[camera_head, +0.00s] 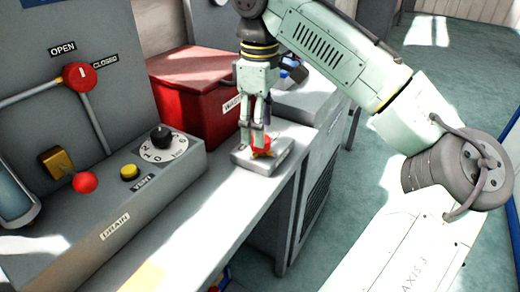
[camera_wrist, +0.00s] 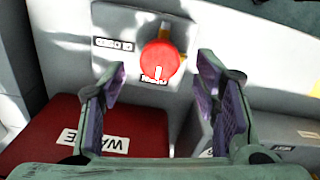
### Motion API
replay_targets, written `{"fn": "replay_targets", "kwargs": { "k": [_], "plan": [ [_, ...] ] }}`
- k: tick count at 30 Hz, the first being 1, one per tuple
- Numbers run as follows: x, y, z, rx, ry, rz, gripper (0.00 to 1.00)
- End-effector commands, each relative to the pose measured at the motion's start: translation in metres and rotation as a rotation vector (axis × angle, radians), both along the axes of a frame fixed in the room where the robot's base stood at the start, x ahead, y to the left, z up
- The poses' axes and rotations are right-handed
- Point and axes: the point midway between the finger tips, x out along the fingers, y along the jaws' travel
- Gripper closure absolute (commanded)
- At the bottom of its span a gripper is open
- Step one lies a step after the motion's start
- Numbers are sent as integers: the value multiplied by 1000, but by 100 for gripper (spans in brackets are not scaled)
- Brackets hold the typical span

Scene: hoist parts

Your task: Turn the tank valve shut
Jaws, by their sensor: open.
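A red round knob (camera_head: 262,146) with a yellow part sits on a small grey block (camera_head: 281,153) at the bench's edge. The wrist view shows the red knob (camera_wrist: 160,61) with a white mark at its lower side and two small labels near it, seen upside down and not clearly readable. I cannot tell for sure that this is the tank valve. Another red knob (camera_head: 79,77) is on the upright panel, between labels OPEN and CLOSED. My gripper (camera_head: 258,128) points down over the block; its fingers (camera_wrist: 159,88) are spread, empty, one on each side of the knob.
A red waste bin (camera_head: 195,85) stands just left of my gripper. The control box (camera_head: 145,190) carries a black dial (camera_head: 161,136), a yellow button (camera_head: 130,172) and a red ball (camera_head: 85,182). The bench top (camera_head: 215,200) in front is clear. Open floor lies to the right.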

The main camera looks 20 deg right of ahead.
Motion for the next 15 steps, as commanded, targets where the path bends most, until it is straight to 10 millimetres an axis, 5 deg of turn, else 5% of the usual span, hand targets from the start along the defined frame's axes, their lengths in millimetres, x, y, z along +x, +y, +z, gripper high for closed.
{"fn": "replay_targets", "kwargs": {
  "k": [4, 15],
  "plan": [
    [0, 0, -21, -1, 1, 0, 44],
    [0, 0, -28, 0, 0, 0, 44]
  ]
}}
